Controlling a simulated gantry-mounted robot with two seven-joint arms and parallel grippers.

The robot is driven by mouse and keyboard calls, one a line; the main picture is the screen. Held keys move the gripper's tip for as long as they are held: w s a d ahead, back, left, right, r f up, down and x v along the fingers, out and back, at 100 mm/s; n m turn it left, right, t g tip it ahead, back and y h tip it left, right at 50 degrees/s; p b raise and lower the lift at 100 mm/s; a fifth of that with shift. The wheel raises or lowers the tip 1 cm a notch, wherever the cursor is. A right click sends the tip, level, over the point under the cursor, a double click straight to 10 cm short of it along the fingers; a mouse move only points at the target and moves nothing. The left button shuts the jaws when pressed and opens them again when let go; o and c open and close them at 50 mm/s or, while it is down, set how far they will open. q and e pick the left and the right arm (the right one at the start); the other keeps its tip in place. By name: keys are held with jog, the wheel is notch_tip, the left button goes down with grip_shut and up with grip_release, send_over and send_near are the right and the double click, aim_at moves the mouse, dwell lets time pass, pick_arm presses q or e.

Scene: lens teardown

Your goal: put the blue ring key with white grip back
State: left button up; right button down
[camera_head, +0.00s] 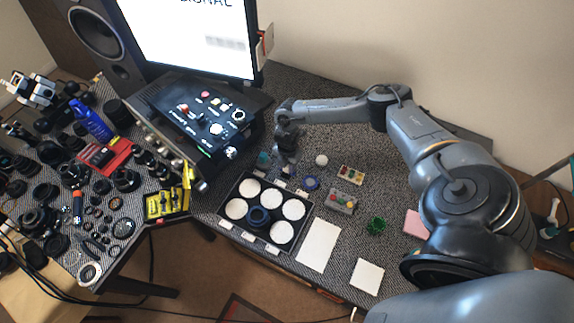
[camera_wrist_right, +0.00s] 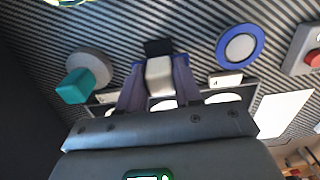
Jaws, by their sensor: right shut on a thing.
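My right gripper (camera_head: 287,167) is low over the grey woven mat, just behind the black tray. In the right wrist view, the gripper (camera_wrist_right: 158,88) is shut on a white block-shaped grip (camera_wrist_right: 160,78), the white grip of the key. A little blue shows beside the grip, but the fingers hide most of the key's ring. I cannot tell whether the key touches the mat. A black patch (camera_wrist_right: 158,47) shows just beyond the grip. My left gripper is not in view.
A blue ring with a grey centre (camera_head: 311,183) lies right of the gripper. A teal-gripped disc (camera_wrist_right: 90,70) is at its left. The black tray (camera_head: 228,226) has several white round wells, one holding a dark lens part. A grey button box (camera_head: 341,201) stands further right.

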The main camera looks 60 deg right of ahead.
jog(key=shift+f, duration=0.45)
jog(key=c, duration=0.8)
grip_release()
jog(key=shift+r, duration=0.1)
